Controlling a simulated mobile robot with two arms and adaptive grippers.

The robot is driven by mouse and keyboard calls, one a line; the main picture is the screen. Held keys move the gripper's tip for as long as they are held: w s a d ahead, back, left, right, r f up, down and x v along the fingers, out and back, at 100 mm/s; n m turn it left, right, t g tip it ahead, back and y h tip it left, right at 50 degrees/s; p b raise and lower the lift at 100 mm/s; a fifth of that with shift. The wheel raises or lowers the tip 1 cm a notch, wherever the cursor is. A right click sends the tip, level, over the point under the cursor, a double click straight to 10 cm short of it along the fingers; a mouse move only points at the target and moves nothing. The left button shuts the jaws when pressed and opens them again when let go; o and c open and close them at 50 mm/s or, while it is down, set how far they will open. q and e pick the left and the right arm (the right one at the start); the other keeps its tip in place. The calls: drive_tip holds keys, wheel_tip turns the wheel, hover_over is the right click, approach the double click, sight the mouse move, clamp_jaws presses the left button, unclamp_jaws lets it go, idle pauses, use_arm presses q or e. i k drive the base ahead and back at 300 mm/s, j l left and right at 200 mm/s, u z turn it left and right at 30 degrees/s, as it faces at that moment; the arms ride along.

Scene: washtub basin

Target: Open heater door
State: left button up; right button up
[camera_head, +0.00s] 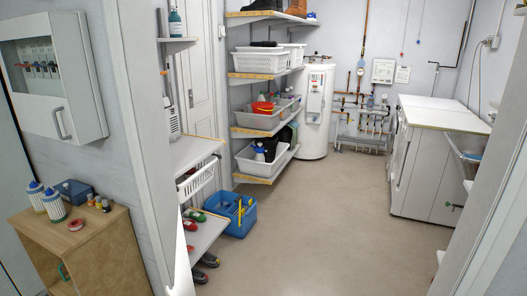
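The water heater (312,138) is a tall white cylinder standing on the floor at the back of the room, right of the shelves. A small panel (316,92) with markings is on its upper front. It looks closed, but is too small to be sure. Pipes and a gauge (360,71) are on the wall to its right. Neither of my grippers is in view.
A doorway frames the room. Open floor (320,215) leads to the heater. Shelves with baskets (264,60) and a blue bin (232,214) line the left; white appliances (437,175) the right. A wall cabinet (58,122) and wooden cabinet (112,250) stand nearer left.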

sight(314, 101)
drive_tip(key=i+z, duration=0.1)
drive_tip(key=i, duration=0.45)
drive_tip(key=i+j+z, duration=0.1)
drive_tip(key=i, duration=0.45)
drive_tip(key=i+j+z, duration=0.1)
drive_tip(key=i+j, duration=0.15)
drive_tip(key=i, duration=0.3)
drive_tip(key=i+j+z, duration=0.1)
drive_tip(key=i+z, duration=0.35)
drive_tip(key=i, duration=1.6)
drive_tip(key=i+u, duration=0.15)
drive_tip(key=i, duration=0.5)
drive_tip(key=i+u, duration=0.15)
drive_tip(key=i, duration=0.5)
drive_tip(key=i+l+u, duration=0.15)
drive_tip(key=i, duration=0.55)
